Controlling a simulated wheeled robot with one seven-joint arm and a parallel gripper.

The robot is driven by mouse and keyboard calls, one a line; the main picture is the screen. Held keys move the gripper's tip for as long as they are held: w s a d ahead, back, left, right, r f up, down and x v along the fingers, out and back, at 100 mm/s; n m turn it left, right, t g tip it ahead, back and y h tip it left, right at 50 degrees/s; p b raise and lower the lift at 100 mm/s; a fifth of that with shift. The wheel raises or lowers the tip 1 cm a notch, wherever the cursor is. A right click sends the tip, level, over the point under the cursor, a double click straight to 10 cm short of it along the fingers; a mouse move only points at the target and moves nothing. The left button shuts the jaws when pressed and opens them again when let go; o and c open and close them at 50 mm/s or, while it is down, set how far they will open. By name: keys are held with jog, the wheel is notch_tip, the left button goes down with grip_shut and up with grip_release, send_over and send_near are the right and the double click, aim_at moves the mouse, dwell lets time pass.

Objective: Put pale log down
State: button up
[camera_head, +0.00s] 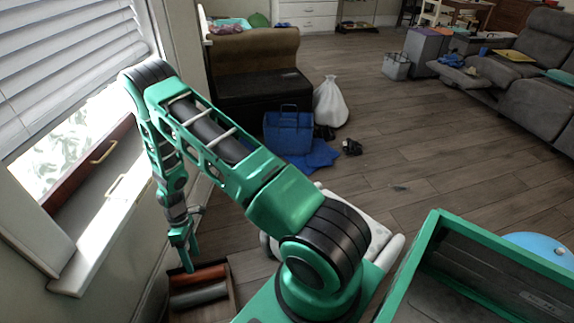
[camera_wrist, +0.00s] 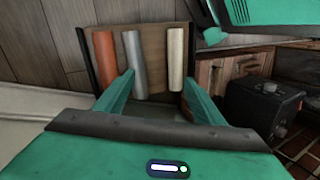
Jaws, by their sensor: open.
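The pale log (camera_wrist: 175,58) lies in a shallow brown crate with dark sides (camera_wrist: 150,40), at the right of the row in the wrist view. A grey log (camera_wrist: 134,64) and an orange log (camera_wrist: 105,57) lie to its left, roughly parallel to it. My gripper (camera_wrist: 158,76) is open, its fingers spread wide and apart from each other. The pale log is between the fingers in the picture, with nothing clamped. In the head view my gripper (camera_head: 188,266) points down at the crate (camera_head: 234,296); the orange and grey logs show there, but I cannot make out the pale log.
The window wall and white sill (camera_head: 105,225) stand close at the left. A blue bin (camera_head: 288,132), white bag (camera_head: 330,103) and dark bench (camera_head: 255,90) stand beyond. The middle floor (camera_head: 400,150) is mostly clear. A dark box (camera_wrist: 262,105) shows at the wrist view's right.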

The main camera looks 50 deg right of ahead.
jog(key=w+d+r+m+t+h, duration=0.15)
jog(key=d+r, duration=0.25)
jog(key=r, duration=0.5)
jog(key=d+r+m+g, duration=0.15)
jog(key=d+r, duration=0.25)
jog(key=r, duration=0.4)
jog(key=s+d+r+m+t, duration=0.1)
jog(key=s+d+r+m, duration=0.3)
jog(key=r, duration=0.6)
jog(key=s+d+r+m+t, duration=0.1)
jog(key=s+d+r, duration=0.45)
jog(key=r, duration=0.45)
jog(key=s+r+m+t, duration=0.1)
jog(key=s+r+m, duration=0.2)
jog(key=s, duration=0.7)
jog(key=s+d+r+m, duration=0.1)
jog(key=s+r+m, duration=0.3)
jog(key=s+r, duration=0.3)
jog(key=s, duration=0.4)
jog(key=shift+s+d+r+t, duration=0.15)
jog(key=shift+r+t, duration=0.05)
jog(key=shift+t, duration=0.2)
jog(key=shift+o, duration=0.2)
jog(key=shift+h, duration=0.25)
